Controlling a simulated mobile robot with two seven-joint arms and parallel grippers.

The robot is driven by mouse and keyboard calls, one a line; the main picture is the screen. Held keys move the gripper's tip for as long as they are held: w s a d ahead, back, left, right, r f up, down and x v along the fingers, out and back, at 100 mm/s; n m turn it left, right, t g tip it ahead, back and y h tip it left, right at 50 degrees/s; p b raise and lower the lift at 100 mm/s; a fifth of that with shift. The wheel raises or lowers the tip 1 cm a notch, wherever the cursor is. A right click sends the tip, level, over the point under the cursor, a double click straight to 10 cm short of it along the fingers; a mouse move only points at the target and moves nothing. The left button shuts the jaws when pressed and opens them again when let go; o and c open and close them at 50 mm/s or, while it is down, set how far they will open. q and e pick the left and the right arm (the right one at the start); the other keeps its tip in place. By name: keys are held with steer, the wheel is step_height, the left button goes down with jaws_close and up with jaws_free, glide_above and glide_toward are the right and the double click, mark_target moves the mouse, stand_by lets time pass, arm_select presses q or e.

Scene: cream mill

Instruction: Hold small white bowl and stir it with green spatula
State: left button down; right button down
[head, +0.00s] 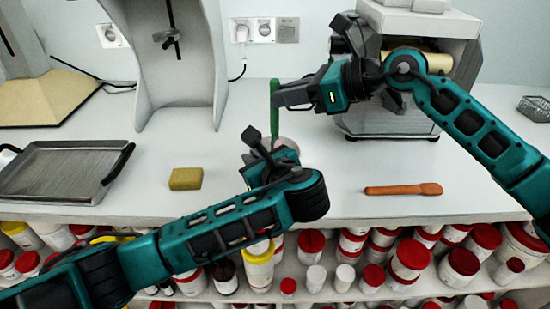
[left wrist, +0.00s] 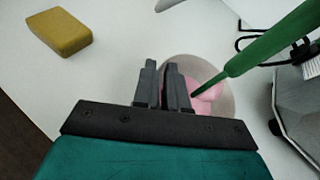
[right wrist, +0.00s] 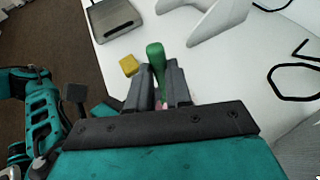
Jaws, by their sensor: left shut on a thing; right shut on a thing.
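The small white bowl (left wrist: 226,92) stands on the counter with pink content (left wrist: 207,100) inside; in the head view it is mostly hidden behind my left gripper. My left gripper (left wrist: 165,68) is shut on the bowl's near rim; it also shows in the head view (head: 262,147). My right gripper (head: 277,97) is shut on the green spatula (head: 274,108), above the bowl. In the left wrist view the spatula (left wrist: 262,48) slants down with its lower end in or over the pink content. In the right wrist view its handle top (right wrist: 155,52) stands up between the fingers (right wrist: 160,85).
A yellow sponge (head: 186,179) lies left of the bowl, and a metal tray (head: 62,170) farther left. A wooden spatula (head: 403,189) lies at right. A grey machine (head: 400,110) stands behind. Jars with red lids (head: 410,255) fill the shelf below the counter edge.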

arm_select(q)
steer(key=shift+f, duration=0.1)
arm_select(e)
steer(key=shift+d, duration=2.05)
steer(key=shift+a, duration=0.25)
steer(key=shift+a, duration=0.3)
steer(key=shift+r, duration=2.5)
arm_select(q)
steer(key=c, duration=1.1)
jaws_free()
